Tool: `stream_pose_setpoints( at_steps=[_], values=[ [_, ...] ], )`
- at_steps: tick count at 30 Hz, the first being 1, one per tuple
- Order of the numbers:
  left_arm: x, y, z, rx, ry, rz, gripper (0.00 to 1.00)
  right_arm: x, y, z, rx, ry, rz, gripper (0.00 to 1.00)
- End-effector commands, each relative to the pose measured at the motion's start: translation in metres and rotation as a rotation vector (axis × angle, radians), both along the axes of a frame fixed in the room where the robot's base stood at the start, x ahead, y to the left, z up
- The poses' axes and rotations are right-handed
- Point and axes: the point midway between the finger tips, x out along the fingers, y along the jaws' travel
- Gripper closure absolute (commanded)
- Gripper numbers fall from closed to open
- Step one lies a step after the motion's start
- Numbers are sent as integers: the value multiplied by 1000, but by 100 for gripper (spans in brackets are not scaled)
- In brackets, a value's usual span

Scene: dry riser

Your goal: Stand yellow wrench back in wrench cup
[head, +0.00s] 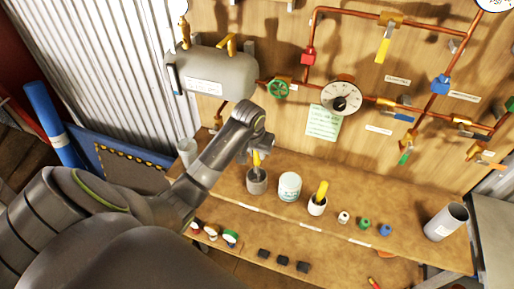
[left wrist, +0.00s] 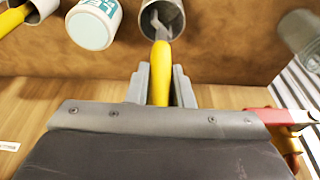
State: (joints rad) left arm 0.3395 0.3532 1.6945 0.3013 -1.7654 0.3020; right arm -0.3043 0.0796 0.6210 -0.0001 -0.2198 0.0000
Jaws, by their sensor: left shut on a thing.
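The yellow wrench (left wrist: 161,75) is upright, its yellow handle between the jaws of my left gripper (left wrist: 160,85). Its grey metal end shows within the mouth of a grey cup (left wrist: 178,18) in the left wrist view; how deep it sits is unclear. In the head view my left gripper (head: 258,146) is above this grey cup (head: 257,182), and a short piece of the yellow handle (head: 256,159) shows between them. The jaws are shut on the handle. My right gripper is not in view.
Right of the cup on the wooden shelf stand a white labelled tub (head: 289,187) and a white cup (head: 317,207) holding a yellow-handled tool (head: 322,190). Small coloured caps (head: 364,223) and a grey cylinder (head: 446,222) are farther right. A pipe board with a gauge (head: 341,97) rises behind.

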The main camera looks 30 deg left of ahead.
Motion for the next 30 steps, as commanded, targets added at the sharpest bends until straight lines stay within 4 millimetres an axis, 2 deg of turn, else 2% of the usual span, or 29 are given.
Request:
stream_pose_setpoints(
  at_steps=[4, 15, 22, 30],
  values=[
    [0, 0, -14, 0, 0, 1, 100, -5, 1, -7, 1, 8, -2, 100],
    [0, 0, -43, -1, 1, 0, 100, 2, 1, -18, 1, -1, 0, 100],
    [0, 0, -53, 0, -1, 0, 100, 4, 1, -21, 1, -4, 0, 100],
    [0, 0, -55, 0, -1, 0, 100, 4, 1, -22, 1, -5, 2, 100]
  ],
)
